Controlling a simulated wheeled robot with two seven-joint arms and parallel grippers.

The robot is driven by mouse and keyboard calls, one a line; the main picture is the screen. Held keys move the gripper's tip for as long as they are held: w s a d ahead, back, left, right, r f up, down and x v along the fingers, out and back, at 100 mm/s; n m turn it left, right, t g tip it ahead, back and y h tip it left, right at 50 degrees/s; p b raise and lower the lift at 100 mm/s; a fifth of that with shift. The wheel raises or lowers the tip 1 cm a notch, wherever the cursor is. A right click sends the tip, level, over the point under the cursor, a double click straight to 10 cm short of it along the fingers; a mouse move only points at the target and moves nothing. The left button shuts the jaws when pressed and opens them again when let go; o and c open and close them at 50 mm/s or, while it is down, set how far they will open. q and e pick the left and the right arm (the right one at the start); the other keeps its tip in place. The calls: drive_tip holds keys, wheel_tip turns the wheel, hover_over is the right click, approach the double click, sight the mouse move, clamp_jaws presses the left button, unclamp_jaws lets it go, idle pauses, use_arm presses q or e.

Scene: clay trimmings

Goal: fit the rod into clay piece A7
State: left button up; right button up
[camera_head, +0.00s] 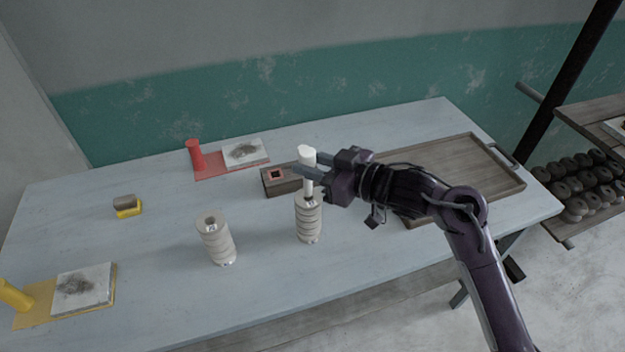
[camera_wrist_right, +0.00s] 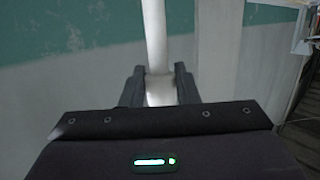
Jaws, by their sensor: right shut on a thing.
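My right gripper (camera_head: 310,174) is shut on a white rod (camera_head: 307,155) and holds it upright. The rod stands directly above a grey ribbed clay cylinder (camera_head: 309,222). I cannot tell whether its lower end is inside the top hole or just over it. In the right wrist view the rod (camera_wrist_right: 155,35) runs up between the two dark fingers of the gripper (camera_wrist_right: 160,88). A second ribbed clay cylinder (camera_head: 217,243) with an open top hole stands to the left. I cannot read which piece is A7. My left gripper is out of view.
A dark block with a reddish square recess (camera_head: 283,187) sits just behind the held rod. A wooden tray (camera_head: 480,150) lies at right. Red (camera_head: 196,156) and yellow (camera_head: 14,297) upright pieces stand on mats beside smudged tiles. The table's front middle is clear.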

drive_tip(key=shift+f, duration=2.25)
drive_tip(key=shift+f, duration=0.2)
drive_tip(key=o, duration=1)
drive_tip(key=shift+r, duration=0.25)
drive_tip(key=b+v, duration=0.1)
drive_tip(key=v, duration=1.1)
